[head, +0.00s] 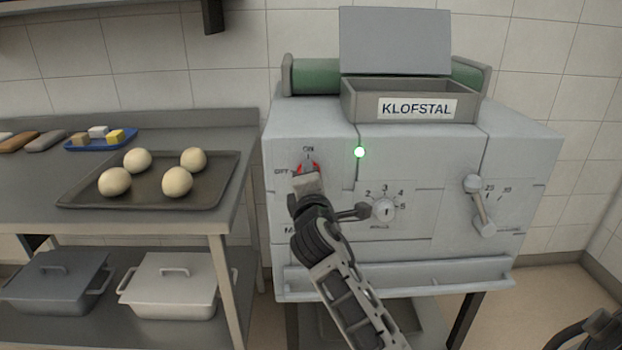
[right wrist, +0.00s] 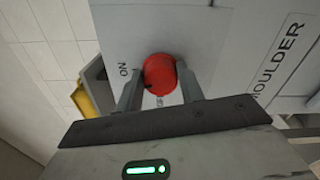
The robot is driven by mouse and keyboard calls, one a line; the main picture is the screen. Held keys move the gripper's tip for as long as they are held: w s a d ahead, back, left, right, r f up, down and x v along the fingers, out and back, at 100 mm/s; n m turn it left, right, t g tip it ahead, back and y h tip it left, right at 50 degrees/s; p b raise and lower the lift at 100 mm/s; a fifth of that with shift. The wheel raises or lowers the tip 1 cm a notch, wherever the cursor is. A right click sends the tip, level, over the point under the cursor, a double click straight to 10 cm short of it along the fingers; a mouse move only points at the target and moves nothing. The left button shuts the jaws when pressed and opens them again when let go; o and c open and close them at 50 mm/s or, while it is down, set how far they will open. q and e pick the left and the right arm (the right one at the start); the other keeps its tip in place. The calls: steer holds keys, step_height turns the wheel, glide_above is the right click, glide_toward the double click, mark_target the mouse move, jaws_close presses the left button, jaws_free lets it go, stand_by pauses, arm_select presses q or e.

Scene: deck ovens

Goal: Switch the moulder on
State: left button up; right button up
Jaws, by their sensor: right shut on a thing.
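The moulder (head: 410,265) is the grey machine at centre right in the head view, with a KLOFSTAL label on its hopper. Its red rotary switch (head: 314,165) is at the upper left of the front, with ON above it and OFF to its left. My right gripper (head: 307,175) is shut on this switch and hides much of it. In the right wrist view the red switch (right wrist: 159,74) sits between the two fingers, beside the ON mark. Where its pointer stands is hard to tell. My left gripper is not in view.
A numbered dial (head: 384,210) is close to the right of my gripper, and a lever (head: 480,206) is further right. On the left, a bench holds a tray (head: 217,201) of dough balls and a blue tray (head: 84,146). Lidded containers (head: 168,285) stand below.

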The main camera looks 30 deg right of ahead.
steer(key=shift+f+m, duration=0.1)
steer(key=shift+m, duration=1.5)
steer(key=o, duration=1)
steer(key=v, duration=0.7)
steer(key=shift+s+a+b, duration=0.2)
steer(key=shift+b, duration=0.15)
